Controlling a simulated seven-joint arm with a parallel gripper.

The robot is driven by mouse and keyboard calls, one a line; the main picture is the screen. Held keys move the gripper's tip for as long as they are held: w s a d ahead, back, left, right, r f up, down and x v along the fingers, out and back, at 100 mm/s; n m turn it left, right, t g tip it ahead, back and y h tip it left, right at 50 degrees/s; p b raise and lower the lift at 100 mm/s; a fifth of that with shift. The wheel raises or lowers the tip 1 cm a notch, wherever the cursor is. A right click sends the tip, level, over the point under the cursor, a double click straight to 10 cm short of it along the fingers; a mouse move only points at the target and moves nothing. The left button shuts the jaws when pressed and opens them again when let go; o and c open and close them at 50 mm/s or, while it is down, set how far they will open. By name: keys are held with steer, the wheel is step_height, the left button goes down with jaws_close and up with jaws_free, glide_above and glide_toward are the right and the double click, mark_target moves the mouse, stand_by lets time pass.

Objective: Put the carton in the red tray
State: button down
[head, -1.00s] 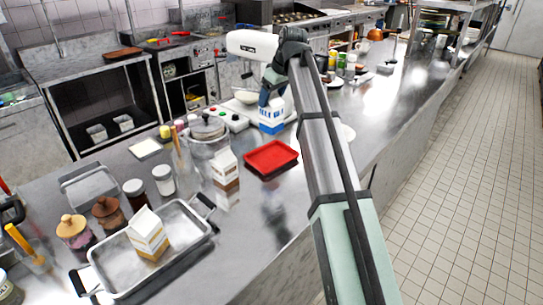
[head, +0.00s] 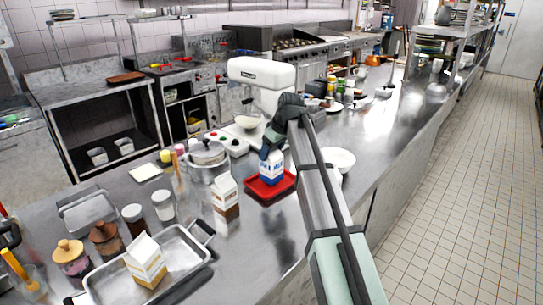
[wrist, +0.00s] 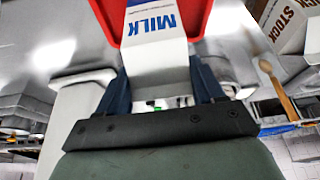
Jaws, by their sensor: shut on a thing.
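A white and blue milk carton (head: 272,170) is upright between the fingers of my gripper (head: 271,153), which is shut on its top. The carton also shows in the wrist view (wrist: 158,50), with "MILK" printed on it, between the two dark blue fingers (wrist: 158,88). The red tray (head: 284,186) is directly under and around the carton's base in the head view. Its red rim shows on both sides of the carton in the wrist view (wrist: 197,18). I cannot tell whether the carton's base touches the tray floor.
A white and brown carton (head: 226,193) stands left of the tray. A white and yellow carton (head: 146,262) stands in a metal pan (head: 188,277). A pot (head: 208,158) and a white plate (head: 340,158) are close by. Jars stand at the left.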

steer(key=shift+f, duration=0.9)
steer(key=shift+c, duration=0.7)
jaws_free()
steer(key=shift+f, duration=0.1)
steer(key=v, duration=1.2)
